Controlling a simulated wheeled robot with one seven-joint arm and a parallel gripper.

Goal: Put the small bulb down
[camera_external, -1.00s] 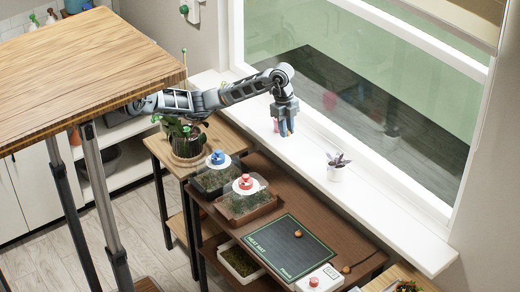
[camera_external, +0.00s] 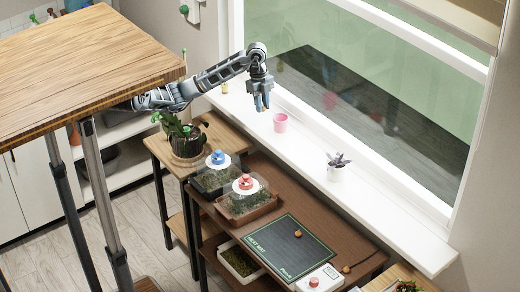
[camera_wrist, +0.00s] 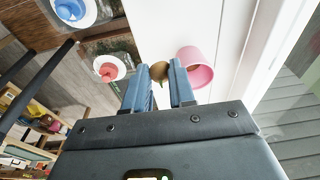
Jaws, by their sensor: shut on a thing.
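My gripper (camera_external: 262,104) hangs above the window sill, a little to the left of a pink pot (camera_external: 280,122). In the wrist view, my gripper (camera_wrist: 160,82) is shut on a small brown bulb (camera_wrist: 159,70), which sits between the blue fingertips with its pale pointed end showing. The pink pot also shows in the wrist view (camera_wrist: 197,68), just right of the fingertips, and seems empty where I see into it. The bulb is clear of the pot's mouth.
The white sill (camera_external: 310,144) is mostly free, with a small potted plant (camera_external: 338,166) farther right. Below are a heat mat (camera_external: 290,248) with a small brown round thing (camera_external: 298,233), and two lidded trays with blue (camera_external: 218,157) and red (camera_external: 245,182) knobs.

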